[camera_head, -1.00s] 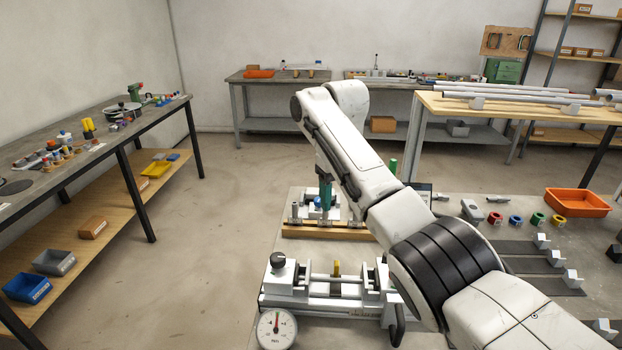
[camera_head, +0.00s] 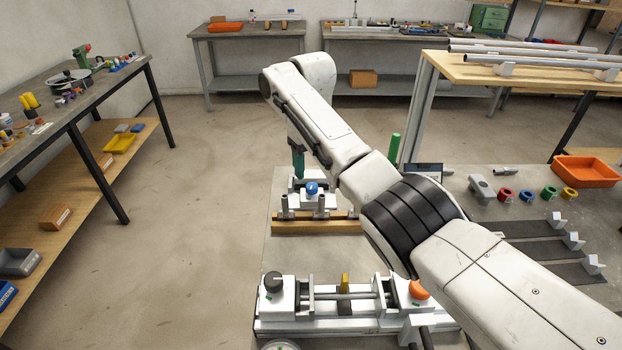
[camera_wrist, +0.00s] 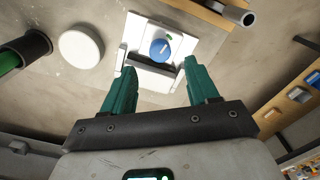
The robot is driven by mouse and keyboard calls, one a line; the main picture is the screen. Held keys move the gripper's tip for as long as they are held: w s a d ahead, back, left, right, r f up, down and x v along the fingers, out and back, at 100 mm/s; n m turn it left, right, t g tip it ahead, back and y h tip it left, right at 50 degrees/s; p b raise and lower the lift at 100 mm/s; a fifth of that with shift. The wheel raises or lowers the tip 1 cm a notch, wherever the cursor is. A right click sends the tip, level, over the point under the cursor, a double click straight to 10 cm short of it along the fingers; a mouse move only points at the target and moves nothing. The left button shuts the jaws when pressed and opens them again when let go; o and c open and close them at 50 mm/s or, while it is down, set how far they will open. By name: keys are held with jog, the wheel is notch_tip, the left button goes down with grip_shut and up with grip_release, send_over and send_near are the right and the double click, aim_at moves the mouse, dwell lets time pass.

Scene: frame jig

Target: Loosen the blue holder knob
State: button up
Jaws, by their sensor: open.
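The blue holder knob (camera_head: 311,188) sits on a white holder (camera_head: 328,198) at the back of the work table, behind a wooden strip. The wrist view shows the round knob (camera_wrist: 160,49) with a pale line across its top, on the white holder (camera_wrist: 140,32). My gripper's green fingers (camera_wrist: 160,84) are apart and empty, one at each side below the knob in that picture. The knob lies beyond the fingertips, and nothing touches it. In the head view my gripper (camera_head: 298,165) points down just behind and left of the knob; its far finger is hidden.
A wooden strip (camera_head: 290,227) with grey posts stands in front of the holder. A white clamp jig with a black knob (camera_head: 273,282) and an orange knob (camera_head: 418,290) is nearer. A green upright cylinder (camera_head: 394,149) stands right of the holder. An orange tray (camera_head: 586,170) is far right.

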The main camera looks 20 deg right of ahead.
aim_at(312, 185)
jog(key=shift+s+f, duration=0.1)
jog(key=shift+f, duration=2.6)
jog(key=c, duration=1)
jog(key=shift+c, duration=0.2)
